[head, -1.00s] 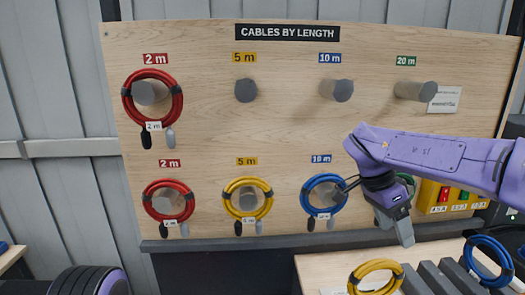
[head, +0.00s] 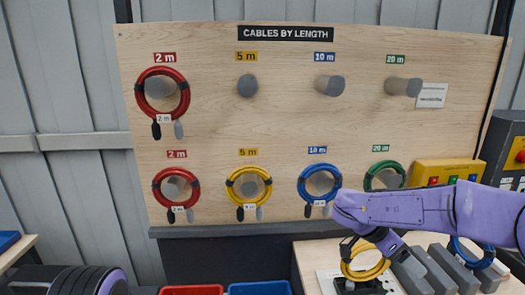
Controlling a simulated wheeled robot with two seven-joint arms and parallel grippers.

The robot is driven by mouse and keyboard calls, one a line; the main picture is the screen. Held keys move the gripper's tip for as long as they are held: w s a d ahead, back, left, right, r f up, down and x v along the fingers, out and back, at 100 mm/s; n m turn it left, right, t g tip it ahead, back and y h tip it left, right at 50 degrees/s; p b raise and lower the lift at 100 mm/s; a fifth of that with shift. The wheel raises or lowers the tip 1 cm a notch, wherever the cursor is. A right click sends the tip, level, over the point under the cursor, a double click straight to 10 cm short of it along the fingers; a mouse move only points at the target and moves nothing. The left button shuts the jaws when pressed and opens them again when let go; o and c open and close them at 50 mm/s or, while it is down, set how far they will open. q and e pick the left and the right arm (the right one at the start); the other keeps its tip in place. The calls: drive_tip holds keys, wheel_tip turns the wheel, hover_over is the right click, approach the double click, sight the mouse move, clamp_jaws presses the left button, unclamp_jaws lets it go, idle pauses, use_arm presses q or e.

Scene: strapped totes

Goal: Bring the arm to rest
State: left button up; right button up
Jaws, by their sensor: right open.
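My right arm comes in from the right, and its right gripper (head: 393,250) points down over the bench, in front of the pegboard (head: 215,115). It is open and I see nothing held in it. Its fingertips are hard to make out against the grey blocks. A yellow coil (head: 366,272) on the bench is beside the gripper, partly hidden by the wrist. My arm also passes close below the blue coil (head: 303,186) and the green coil (head: 368,183) on the lower pegs. My left gripper is not in view.
Red coils (head: 139,98) hang on the 2 m pegs, a yellow coil (head: 231,187) on the lower 5 m peg. The other upper pegs are bare. Grey blocks (head: 436,268) and a blue coil (head: 460,255) lie on the bench. A yellow control box (head: 445,169) stands right.

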drive_tip(key=s+d+f+n+t+h, duration=0.1)
drive_tip(key=s+f+n+t, duration=0.3)
drive_tip(key=f, duration=0.8)
drive_tip(key=s+d+f+n+t, duration=0.2)
drive_tip(key=s+f+n+t, duration=0.2)
drive_tip(key=f, duration=0.8)
drive_tip(key=s+a+f+n+g+y, duration=0.15)
drive_tip(key=s+f, duration=0.25)
drive_tip(key=s, duration=0.4)
drive_tip(key=s+a+f+g+y, duration=0.1)
drive_tip(key=s+a+f+y, duration=0.25)
drive_tip(key=s, duration=0.45)
drive_tip(key=s+a+f+n+g+y, duration=0.1)
drive_tip(key=s+f+y, duration=0.1)
drive_tip(key=s+f, duration=0.5)
wheel_tip(320, 180, down, 11)
drive_tip(key=b, duration=1.4)
drive_tip(key=shift+s, duration=0.4)
